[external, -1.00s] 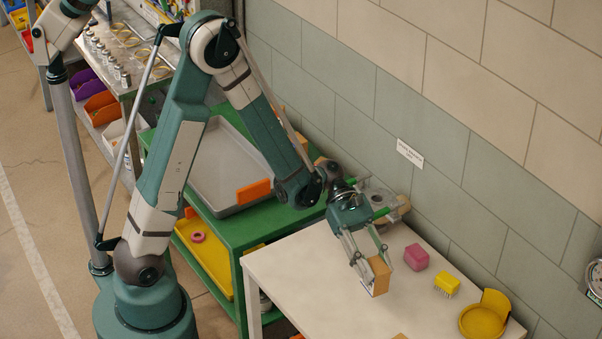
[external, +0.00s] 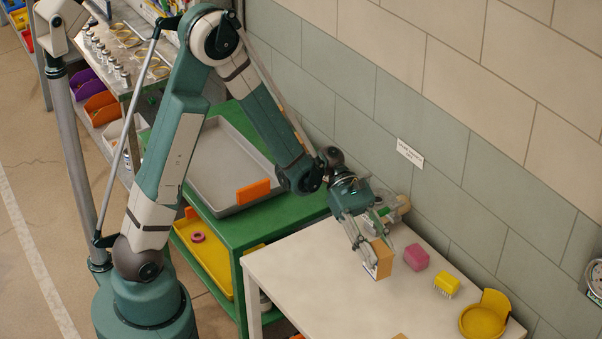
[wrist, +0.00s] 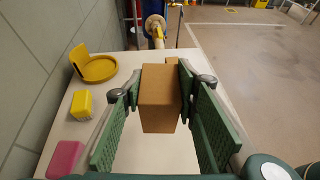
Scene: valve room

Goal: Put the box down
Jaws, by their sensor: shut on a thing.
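My gripper (external: 378,254) is shut on a brown box (external: 383,263), above the pale table (external: 300,290); how large the gap beneath it is cannot be told. In the wrist view the box (wrist: 160,104) sits upright between the two green fingers of my gripper (wrist: 161,92). The box hides part of the table behind it.
A pink block (external: 416,257), a yellow brush-like block (external: 447,285) and a yellow dish with a raised back (external: 482,321) stand along the wall side. Another brown block (external: 400,336) lies near the picture's bottom edge. A green cart (external: 238,232) adjoins the table; the table's front left is clear.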

